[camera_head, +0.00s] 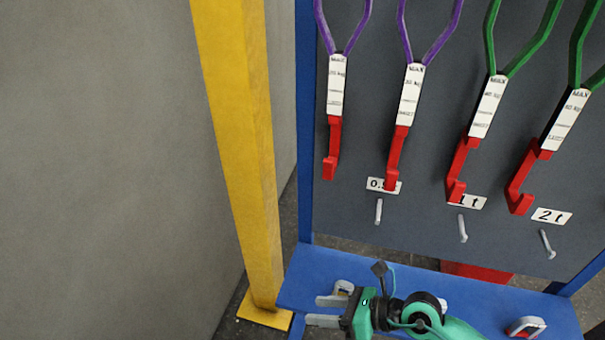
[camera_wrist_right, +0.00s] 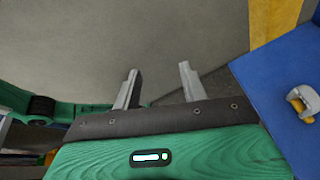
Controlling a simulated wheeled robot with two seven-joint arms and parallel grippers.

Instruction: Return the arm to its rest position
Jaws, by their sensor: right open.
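My right gripper (camera_head: 314,310) is at the bottom of the head view, over the front left part of the blue shelf (camera_head: 318,270). Its two grey fingers point left and are spread apart with nothing between them. The right wrist view shows the same open, empty gripper (camera_wrist_right: 158,72) against bare wall and floor. The green right arm (camera_head: 452,330) comes in from the lower right of the head view. A shackle (camera_head: 343,286) on the shelf lies just behind the upper finger; whether they touch cannot be told. My left gripper is in neither view.
A dark board (camera_head: 345,220) with blue posts carries purple and green slings with red hooks (camera_head: 333,150) and empty grey pegs (camera_head: 379,212). Another shackle (camera_head: 525,327) sits at the shelf's right. A yellow post (camera_head: 245,150) stands left of the rack, beside a grey wall (camera_head: 100,150).

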